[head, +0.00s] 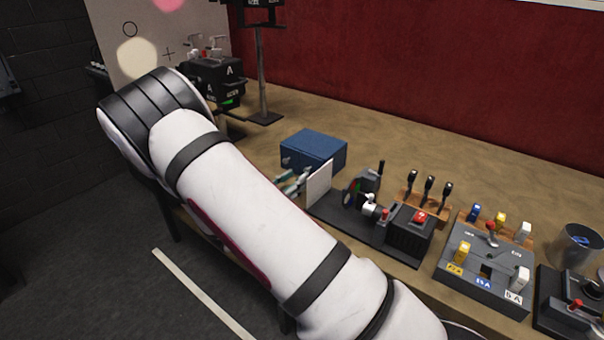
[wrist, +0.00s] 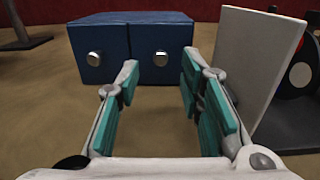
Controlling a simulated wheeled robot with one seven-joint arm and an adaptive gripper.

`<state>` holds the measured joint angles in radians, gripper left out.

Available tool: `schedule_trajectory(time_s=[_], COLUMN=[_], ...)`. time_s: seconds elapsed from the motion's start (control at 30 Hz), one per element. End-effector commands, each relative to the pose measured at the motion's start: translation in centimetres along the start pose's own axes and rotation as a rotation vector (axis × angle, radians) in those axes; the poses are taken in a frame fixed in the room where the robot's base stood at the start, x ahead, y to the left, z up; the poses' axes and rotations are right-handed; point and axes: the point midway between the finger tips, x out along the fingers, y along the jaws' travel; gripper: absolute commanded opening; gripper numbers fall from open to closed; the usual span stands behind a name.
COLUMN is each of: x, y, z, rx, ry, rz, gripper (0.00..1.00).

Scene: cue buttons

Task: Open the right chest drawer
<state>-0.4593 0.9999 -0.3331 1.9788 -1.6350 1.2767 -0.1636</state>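The blue chest (head: 315,148) stands on the wooden table in the head view, past the end of my arm. In the wrist view its front shows two drawers side by side, each with a round silver knob. The right drawer (wrist: 176,70) has its knob (wrist: 160,58) in view, and the left drawer (wrist: 100,68) has its knob (wrist: 93,58). Both drawers look shut. My gripper (wrist: 157,85) is open, its teal-padded fingers apart with nothing between them. It points at the chest, short of the front, with the right knob roughly between the fingertips. In the head view my arm hides part of the gripper.
A pale upright panel (wrist: 258,65) stands close to the right of my gripper on a black base. Farther right are several levers, a box with a red button (head: 420,217) and a grey switch panel (head: 485,262). The table between gripper and chest is clear.

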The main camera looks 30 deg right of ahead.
Motion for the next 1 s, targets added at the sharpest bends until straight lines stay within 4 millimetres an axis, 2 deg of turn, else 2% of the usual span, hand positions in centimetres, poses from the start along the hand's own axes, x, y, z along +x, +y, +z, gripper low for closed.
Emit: schedule_trajectory(time_s=[0.1, 0.23, 0.63, 0.67, 0.8, 1.0], x=[1.9, 3.1, 3.8, 3.8, 3.8, 3.8], y=[-0.1, 0.0, 0.0, 0.0, 0.0, 0.0], z=[0.0, 0.0, 0.0, 0.0, 0.0, 0.0], rx=[0.000, 0.001, 0.000, 0.000, 0.000, 0.000], ry=[-0.001, 0.001, 0.000, 0.000, 0.000, 0.000], rz=[-0.003, -0.001, 0.000, 0.000, 0.000, 0.000], gripper=[0.34, 0.34, 0.34, 0.30, 0.00, 0.00])
